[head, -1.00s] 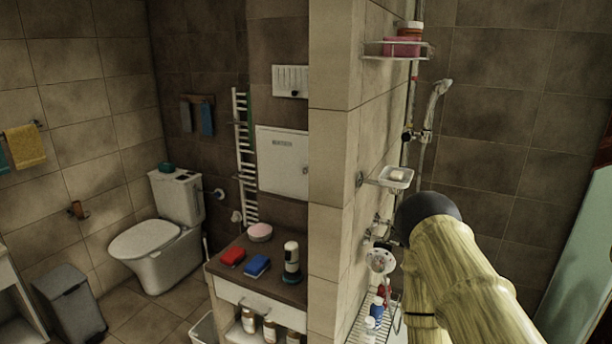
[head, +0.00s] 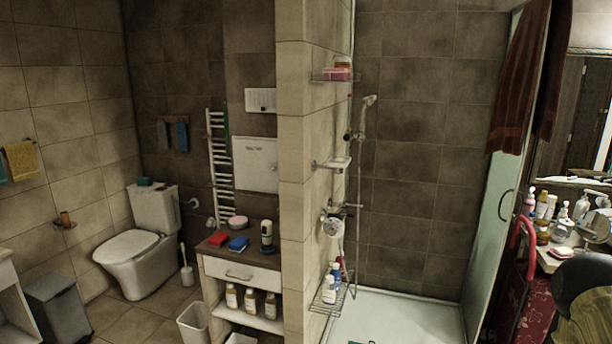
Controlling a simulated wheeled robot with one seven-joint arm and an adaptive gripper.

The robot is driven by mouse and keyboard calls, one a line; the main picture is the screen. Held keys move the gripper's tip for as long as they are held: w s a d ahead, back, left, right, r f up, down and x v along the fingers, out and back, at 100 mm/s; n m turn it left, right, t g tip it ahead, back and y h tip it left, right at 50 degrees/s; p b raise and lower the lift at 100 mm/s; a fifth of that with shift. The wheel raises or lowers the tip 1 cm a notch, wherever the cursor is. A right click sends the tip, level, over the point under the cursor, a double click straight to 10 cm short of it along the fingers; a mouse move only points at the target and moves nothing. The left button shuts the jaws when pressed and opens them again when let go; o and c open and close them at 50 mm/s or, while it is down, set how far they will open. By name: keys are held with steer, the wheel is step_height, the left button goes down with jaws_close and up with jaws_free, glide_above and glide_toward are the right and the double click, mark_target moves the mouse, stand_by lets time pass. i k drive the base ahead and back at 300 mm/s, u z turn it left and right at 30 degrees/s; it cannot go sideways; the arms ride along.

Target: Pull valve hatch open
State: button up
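The valve hatch (head: 255,163) is a white square panel on the dark tiled wall, right of the towel radiator. It appears shut, flat against the wall. Its right edge meets the corner of the light tiled partition, so I cannot tell if part of it is hidden. My gripper is not in view. Only a dark rounded part, likely of my arm, shows at the lower right edge, far from the hatch.
A cabinet (head: 242,274) with sponges and a dispenser on top stands below the hatch. The partition wall (head: 296,200) separates it from the shower tray (head: 395,315). A toilet (head: 138,250), grey bin (head: 57,300) and white bin (head: 194,325) stand left. A cluttered counter is at right.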

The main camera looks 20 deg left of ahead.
mark_target(256, 161)
steer(key=u, duration=0.6)
steer(key=i, duration=0.45)
steer(key=u, duration=0.85)
steer(key=i, duration=0.65)
steer(key=u, duration=0.1)
